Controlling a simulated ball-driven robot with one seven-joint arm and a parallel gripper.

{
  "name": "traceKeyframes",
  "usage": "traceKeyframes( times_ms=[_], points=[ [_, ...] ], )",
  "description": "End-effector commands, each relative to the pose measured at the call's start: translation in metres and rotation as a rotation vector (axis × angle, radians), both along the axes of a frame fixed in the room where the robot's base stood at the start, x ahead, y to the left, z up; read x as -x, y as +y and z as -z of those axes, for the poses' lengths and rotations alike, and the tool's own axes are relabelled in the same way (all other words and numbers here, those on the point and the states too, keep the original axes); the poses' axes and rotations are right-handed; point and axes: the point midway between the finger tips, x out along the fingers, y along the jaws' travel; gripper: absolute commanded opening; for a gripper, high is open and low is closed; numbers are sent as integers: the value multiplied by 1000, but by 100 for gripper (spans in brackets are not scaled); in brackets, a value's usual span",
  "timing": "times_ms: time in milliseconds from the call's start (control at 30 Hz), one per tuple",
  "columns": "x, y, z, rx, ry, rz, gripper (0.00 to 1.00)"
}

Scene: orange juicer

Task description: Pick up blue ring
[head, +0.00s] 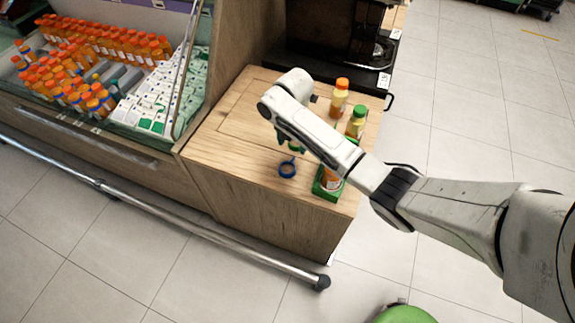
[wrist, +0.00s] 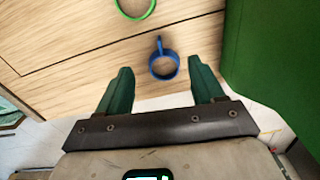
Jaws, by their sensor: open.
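The blue ring (head: 287,169) has a short handle-like tab and lies on the wooden counter near its front edge. In the wrist view the blue ring (wrist: 164,66) lies beyond my fingertips, roughly centred between them. My gripper (head: 290,137) is above the counter, behind the ring in the head view and partly hidden by my arm. In the wrist view my gripper (wrist: 159,78) has its two green fingers wide apart with nothing between them.
A green ring (wrist: 135,5) lies farther along the counter (head: 235,125). A green box (head: 325,186) stands right of the blue ring, close to my right finger. Orange-capped (head: 339,98) and green-capped (head: 356,122) bottles stand behind it. A bottle display (head: 100,75) is at left.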

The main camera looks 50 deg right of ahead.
Motion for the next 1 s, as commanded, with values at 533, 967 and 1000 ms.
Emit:
traceKeyframes(
  times_ms=[533, 967, 1000],
  points=[
    [3, 3, 60, 0, 1, 2, 67],
    [2, 3, 75, 0, -2, 2, 65],
    [2, 3, 75, 0, -2, 2, 62]
  ],
)
